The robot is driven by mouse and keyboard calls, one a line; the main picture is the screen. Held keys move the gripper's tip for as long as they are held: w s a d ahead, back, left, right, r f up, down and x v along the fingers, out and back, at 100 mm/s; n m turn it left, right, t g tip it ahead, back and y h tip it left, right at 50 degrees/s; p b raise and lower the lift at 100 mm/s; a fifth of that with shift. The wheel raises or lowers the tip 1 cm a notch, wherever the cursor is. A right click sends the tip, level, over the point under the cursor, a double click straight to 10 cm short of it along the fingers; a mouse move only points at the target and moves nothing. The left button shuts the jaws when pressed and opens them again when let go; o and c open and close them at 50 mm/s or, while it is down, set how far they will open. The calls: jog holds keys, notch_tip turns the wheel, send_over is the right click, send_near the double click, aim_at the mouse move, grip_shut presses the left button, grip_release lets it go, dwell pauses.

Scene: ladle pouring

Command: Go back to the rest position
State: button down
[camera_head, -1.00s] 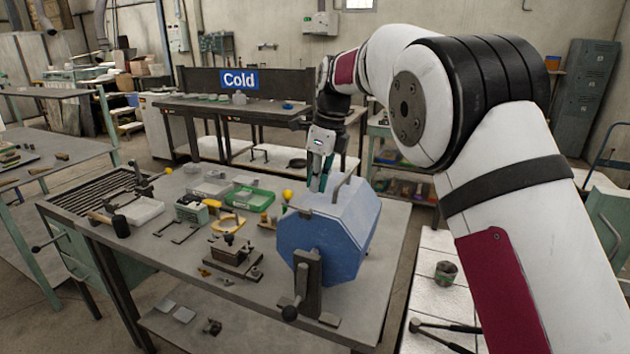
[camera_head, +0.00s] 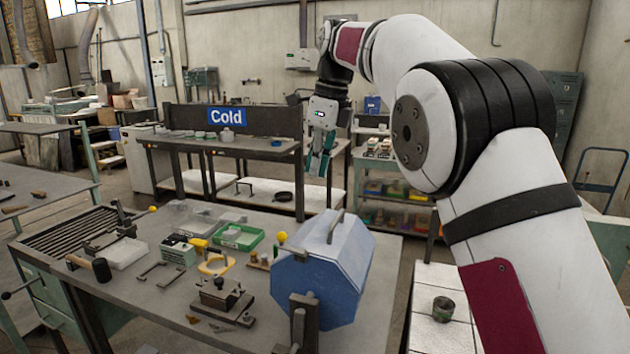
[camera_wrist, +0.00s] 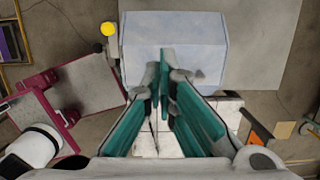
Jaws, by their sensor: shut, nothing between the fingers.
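My gripper (camera_head: 319,166) hangs from my raised arm, fingers pointing down, above and behind the workbench (camera_head: 150,318) in the head view. Its green fingers are closed with nothing between them. In the wrist view, my gripper (camera_wrist: 163,85) points down and appears in front of the blue box. The blue faceted drum-like box (camera_head: 318,275) stands on the workbench, below and apart from my gripper. In the wrist view its pale blue top (camera_wrist: 185,42) fills the upper middle.
A bench with a "Cold" sign (camera_head: 227,118) stands behind. Shelves with bins (camera_head: 385,190) stand at the back. The air around my gripper is clear.

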jog(key=s+d+r+n+t, duration=0.2)
jog(key=s+d+r+n, duration=0.2)
jog(key=s+d+n, duration=0.9)
jog(key=s+d+f+n, duration=0.2)
jog(key=s+f+n, duration=0.1)
jog(key=s, duration=0.5)
jog(key=s+d+f+n+t+h, duration=0.1)
jog(key=s+d+f+n, duration=0.1)
jog(key=s+f, duration=0.3)
jog(key=s+d+f+n+t+h, duration=0.1)
jog(key=s+d+f+n, duration=0.2)
jog(key=s, duration=0.9)
notch_tip(320, 180, down, 2)
jog(key=shift+d+f+n, duration=0.1)
jog(key=shift+d+n, duration=0.2)
jog(key=shift+d, duration=0.2)
